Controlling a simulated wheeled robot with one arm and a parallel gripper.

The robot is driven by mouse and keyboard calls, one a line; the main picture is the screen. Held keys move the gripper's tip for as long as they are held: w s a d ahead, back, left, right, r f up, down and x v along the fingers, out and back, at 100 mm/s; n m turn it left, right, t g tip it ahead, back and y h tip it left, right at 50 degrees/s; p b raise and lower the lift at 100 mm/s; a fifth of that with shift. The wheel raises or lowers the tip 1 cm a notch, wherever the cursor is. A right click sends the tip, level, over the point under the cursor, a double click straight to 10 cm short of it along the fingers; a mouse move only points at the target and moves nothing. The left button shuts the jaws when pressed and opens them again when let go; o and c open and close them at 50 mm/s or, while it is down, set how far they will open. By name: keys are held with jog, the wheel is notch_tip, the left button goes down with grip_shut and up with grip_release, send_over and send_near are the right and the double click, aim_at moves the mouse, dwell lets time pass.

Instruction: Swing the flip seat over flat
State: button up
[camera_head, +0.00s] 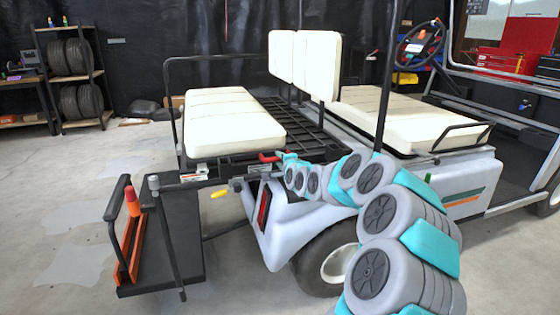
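The flip seat (230,122), a cream ribbed cushion, lies roughly level over the rear end of the cart. A black slatted deck (290,122) shows between it and the upright cream backrests (318,62). A red handle (270,156) sits at the deck's near edge, just right of the seat's near end. My gripper (284,158) is at the end of my grey and teal arm, right beside this red handle. Its fingers are too small and too covered to tell whether they are open or touch the handle.
The rear footplate (172,245) hangs low at the left, with an orange-and-red part (133,203) and a black rail on it. A black grab rail (215,57) stands behind the seat. The front bench (400,118) is at right. Tyre shelves (75,75) stand back left. The floor at left is clear.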

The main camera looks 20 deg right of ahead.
grip_shut()
dwell(1.0)
